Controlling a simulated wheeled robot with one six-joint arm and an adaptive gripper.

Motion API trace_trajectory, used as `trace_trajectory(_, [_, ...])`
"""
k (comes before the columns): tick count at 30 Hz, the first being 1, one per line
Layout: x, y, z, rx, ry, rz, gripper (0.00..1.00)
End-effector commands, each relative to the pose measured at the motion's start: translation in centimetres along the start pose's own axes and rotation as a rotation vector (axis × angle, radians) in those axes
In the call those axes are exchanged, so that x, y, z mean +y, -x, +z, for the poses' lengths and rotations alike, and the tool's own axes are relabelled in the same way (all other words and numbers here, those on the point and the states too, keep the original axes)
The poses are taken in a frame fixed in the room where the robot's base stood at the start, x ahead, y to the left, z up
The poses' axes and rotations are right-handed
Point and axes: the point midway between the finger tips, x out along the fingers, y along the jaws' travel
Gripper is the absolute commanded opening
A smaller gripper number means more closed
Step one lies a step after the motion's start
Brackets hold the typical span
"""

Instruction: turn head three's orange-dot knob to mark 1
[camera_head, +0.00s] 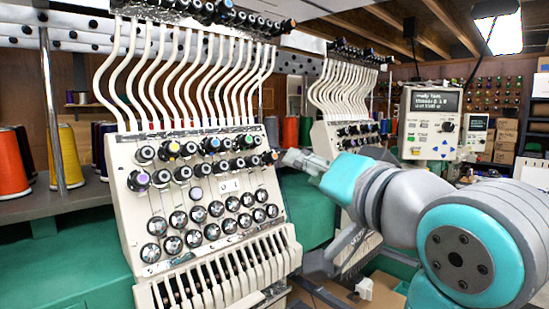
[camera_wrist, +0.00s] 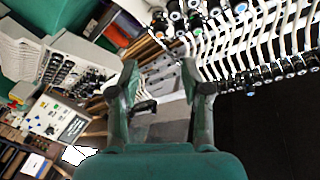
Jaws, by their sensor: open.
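The near machine head (camera_head: 140,215) is a cream panel with rows of black knobs, several with coloured dots. A knob with an orange-red dot (camera_head: 271,157) sits at the right end of its upper knob rows. My gripper (camera_head: 287,158) is close to the right of this knob in the head view; I cannot tell whether it touches. In the wrist view my gripper (camera_wrist: 159,68) has its two dark fingers apart with nothing between them. Knobs (camera_wrist: 176,15) show beyond the fingers at the top. The knob's marks are too small to read, and no label saying three is readable.
A second head (camera_head: 335,135) stands behind to the right, with a display box (camera_head: 430,125) beside it. White tubes (camera_head: 190,75) rise above the near head. Orange (camera_head: 12,165) and yellow (camera_head: 68,158) thread cones stand on a shelf at left. A green table (camera_head: 75,265) lies below.

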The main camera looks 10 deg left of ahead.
Motion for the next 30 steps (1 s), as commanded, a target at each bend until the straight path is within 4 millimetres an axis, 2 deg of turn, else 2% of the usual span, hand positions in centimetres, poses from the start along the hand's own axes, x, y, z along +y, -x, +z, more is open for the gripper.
trace_trajectory(5, [0.0, -2.3, 0.1, -0.004, -0.001, 0.001, 0.47])
trace_trajectory(12, [0.1, -6.6, 0.1, -0.002, -0.001, 0.001, 0.47])
trace_trajectory(18, [0.1, -9.2, 0.1, -0.001, 0.0, 0.0, 0.47])
trace_trajectory(24, [0.1, -10.3, 0.0, 0.0, 0.001, 0.001, 0.47])
trace_trajectory(30, [0.1, -10.4, 0.0, 0.001, 0.001, 0.0, 0.47])
